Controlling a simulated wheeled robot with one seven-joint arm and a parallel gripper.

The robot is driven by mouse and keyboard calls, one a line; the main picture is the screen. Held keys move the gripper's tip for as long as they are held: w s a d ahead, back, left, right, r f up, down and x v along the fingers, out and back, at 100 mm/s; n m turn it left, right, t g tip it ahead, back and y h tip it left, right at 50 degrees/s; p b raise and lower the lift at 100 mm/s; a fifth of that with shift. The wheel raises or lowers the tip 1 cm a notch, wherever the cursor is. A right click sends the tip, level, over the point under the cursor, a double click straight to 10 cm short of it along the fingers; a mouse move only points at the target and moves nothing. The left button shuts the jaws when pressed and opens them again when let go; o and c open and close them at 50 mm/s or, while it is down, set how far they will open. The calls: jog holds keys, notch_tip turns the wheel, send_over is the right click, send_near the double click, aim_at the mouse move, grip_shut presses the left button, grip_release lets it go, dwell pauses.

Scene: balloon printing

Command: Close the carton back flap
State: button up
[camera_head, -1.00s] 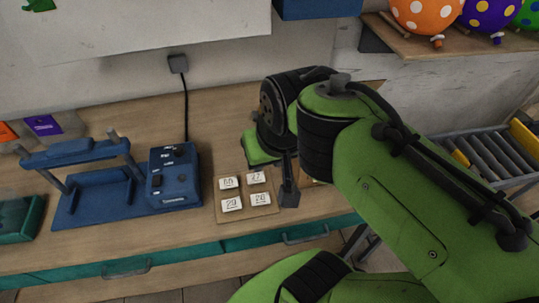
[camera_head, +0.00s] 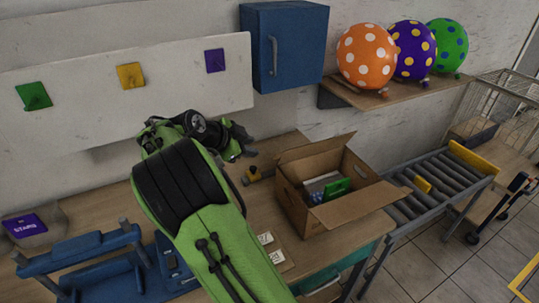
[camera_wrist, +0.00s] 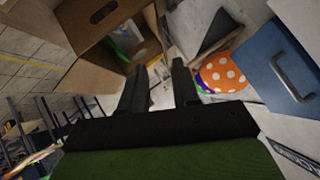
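The open cardboard carton (camera_head: 291,203) stands on the workbench, with green and grey-white items (camera_head: 335,188) inside. Its back flap (camera_head: 312,147) stands raised along the wall side. Its front flap (camera_head: 358,204) is spread outward toward the camera. My gripper (camera_head: 246,146) is above the bench, to the left of the carton and apart from it in the head view. In the wrist view my gripper (camera_wrist: 158,82) has its two dark fingers apart with nothing held between them. The carton (camera_wrist: 90,76) shows at the upper left there, beyond the fingers; the exact gap is unclear.
A roller conveyor (camera_head: 440,180) is right of the carton. A shelf (camera_head: 350,98) with polka-dot balloons and a blue wall cabinet (camera_head: 284,45) are behind. A blue press (camera_head: 85,265) stands at left.

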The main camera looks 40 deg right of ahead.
aim_at(278, 154)
jog(key=x, duration=1.5)
jog(key=shift+s+d+f, duration=0.1)
jog(key=shift+d+f, duration=0.1)
jog(key=shift+f, duration=0.05)
jog(key=shift+c, duration=0.2)
grip_shut()
dwell(0.3)
